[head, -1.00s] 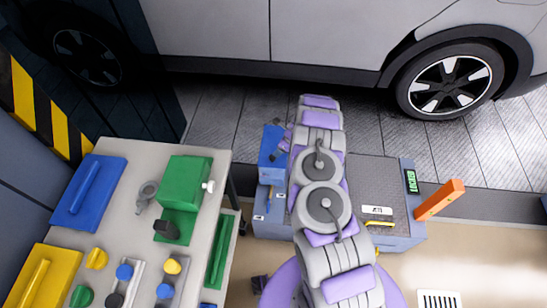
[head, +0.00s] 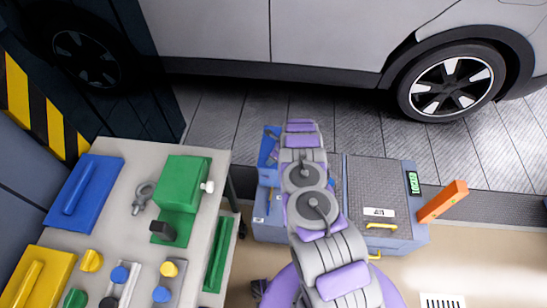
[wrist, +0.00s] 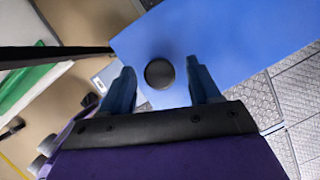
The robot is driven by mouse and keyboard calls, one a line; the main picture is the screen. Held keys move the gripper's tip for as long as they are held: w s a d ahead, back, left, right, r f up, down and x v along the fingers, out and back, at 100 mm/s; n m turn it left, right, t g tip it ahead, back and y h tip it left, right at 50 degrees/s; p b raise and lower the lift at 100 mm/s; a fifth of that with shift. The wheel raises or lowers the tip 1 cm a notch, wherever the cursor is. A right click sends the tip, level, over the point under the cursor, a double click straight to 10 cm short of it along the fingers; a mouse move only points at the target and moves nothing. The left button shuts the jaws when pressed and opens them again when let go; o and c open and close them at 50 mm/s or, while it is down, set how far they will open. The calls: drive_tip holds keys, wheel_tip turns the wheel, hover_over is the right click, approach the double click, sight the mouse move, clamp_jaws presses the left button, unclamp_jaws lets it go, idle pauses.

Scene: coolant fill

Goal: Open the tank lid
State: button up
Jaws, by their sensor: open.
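A flat bright blue surface (wrist: 235,35), which looks like the tank lid, fills the upper right of the wrist view. A round black knob (wrist: 160,73) stands on it. My gripper (wrist: 159,78) is open, with one dark blue finger on each side of the knob and a gap on both sides. How far the fingertips are above the lid I cannot tell. The knob and fingertips are not clear there.
A grey-blue cabinet (head: 378,190) with a dark top, yellow handle, green display (head: 413,183) and orange lever (head: 443,201) stands to the right of my arm. A workbench (head: 140,240) with a green device (head: 182,183) is at left. A parked car (head: 330,40) stands behind.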

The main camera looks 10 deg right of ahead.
clamp_jaws()
idle(0.5)
